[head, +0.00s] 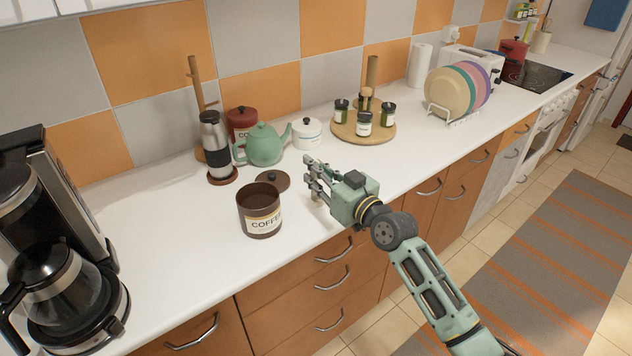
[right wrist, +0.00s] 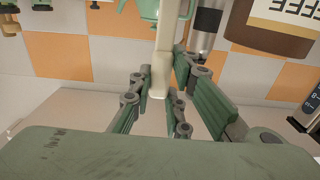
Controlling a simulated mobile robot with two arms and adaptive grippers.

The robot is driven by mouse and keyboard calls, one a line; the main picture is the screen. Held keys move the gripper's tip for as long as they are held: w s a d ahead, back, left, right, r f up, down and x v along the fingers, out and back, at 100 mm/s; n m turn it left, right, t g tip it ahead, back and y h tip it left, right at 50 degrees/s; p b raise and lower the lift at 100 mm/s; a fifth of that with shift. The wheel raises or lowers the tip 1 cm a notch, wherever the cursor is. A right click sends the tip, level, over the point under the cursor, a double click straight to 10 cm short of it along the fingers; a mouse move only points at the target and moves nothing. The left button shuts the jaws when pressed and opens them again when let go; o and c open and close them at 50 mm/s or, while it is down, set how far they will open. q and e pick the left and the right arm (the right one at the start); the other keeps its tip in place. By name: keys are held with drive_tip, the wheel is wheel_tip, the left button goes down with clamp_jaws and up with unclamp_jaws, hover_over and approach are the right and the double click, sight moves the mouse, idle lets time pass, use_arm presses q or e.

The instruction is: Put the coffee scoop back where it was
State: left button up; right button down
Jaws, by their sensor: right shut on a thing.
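My right gripper (head: 313,182) is over the counter, just right of the open brown coffee jar (head: 261,222). It is shut on a pale beige stick-like thing, which I take to be the coffee scoop (right wrist: 162,60). In the right wrist view the scoop runs up between the green finger pads; only a small pale part (head: 317,200) shows below the fingers in the head view. The scoop's bowl cannot be made out. The jar's dark round lid (head: 272,181) lies flat on the counter behind the jar. The jar also shows upside down in the right wrist view (right wrist: 270,35).
A coffee maker (head: 60,270) stands at the left. Behind the jar are a steel grinder (head: 216,145), a green teapot (head: 263,146), a red canister (head: 240,120) and a white canister (head: 306,134). A round wooden tray (head: 385,136) holds several spice jars. The counter (head: 190,235) left of the jar is clear.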

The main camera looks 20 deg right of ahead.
drive_tip(key=shift+w+a+f, duration=0.1)
drive_tip(key=shift+a+f, duration=0.05)
drive_tip(key=shift+f, duration=0.1)
wheel_tip(320, 180, down, 4)
drive_tip(key=shift+r+b, duration=0.1)
drive_tip(key=shift+b, duration=0.2)
drive_tip(key=c, duration=1.7)
unclamp_jaws()
drive_tip(key=shift+o, duration=0.2)
drive_tip(key=b+v, duration=0.1)
drive_tip(key=v, duration=1.1)
